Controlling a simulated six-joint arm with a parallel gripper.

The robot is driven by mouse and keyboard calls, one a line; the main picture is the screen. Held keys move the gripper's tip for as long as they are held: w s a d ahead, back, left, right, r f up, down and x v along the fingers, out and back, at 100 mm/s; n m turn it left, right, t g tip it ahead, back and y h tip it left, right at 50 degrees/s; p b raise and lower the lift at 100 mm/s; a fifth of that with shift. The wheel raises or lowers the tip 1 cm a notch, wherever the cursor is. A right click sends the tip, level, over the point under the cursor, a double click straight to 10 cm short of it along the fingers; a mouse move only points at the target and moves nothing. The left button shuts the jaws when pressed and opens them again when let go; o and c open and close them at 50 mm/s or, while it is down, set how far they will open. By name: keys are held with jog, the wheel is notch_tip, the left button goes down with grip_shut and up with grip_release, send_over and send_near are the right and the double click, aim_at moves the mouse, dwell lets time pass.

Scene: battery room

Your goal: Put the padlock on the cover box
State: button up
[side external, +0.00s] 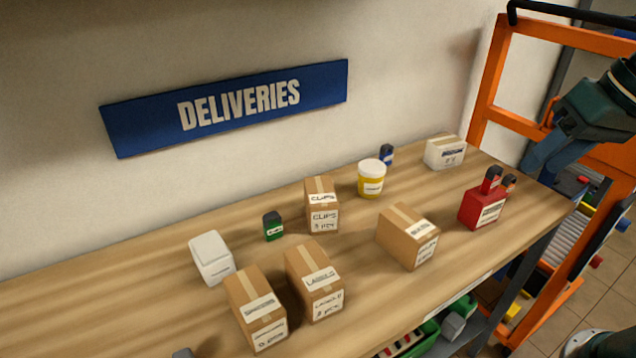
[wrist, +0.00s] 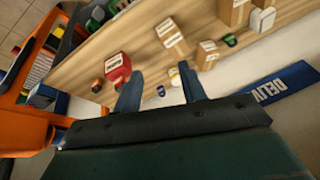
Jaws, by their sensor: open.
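I cannot tell for certain which thing is the padlock. One box reads "CLIPS" (side external: 322,206). My gripper (side external: 540,162) is open and empty, raised off the bench's right end. In the wrist view its fingers (wrist: 160,82) are spread apart with nothing between them.
The red box (side external: 480,209) stands nearest my gripper. The wooden bench (side external: 110,290) also holds a yellow tub (side external: 371,181), a white box (side external: 211,259) and a white carton (side external: 444,153). An orange frame (side external: 490,75) stands at the right. The bench's left is mostly clear.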

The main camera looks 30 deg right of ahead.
jog(key=s+d+f+n+t+h, duration=0.1)
jog(key=s+f+n, duration=0.2)
jog(key=s, duration=0.2)
jog(key=shift+s+d, duration=0.2)
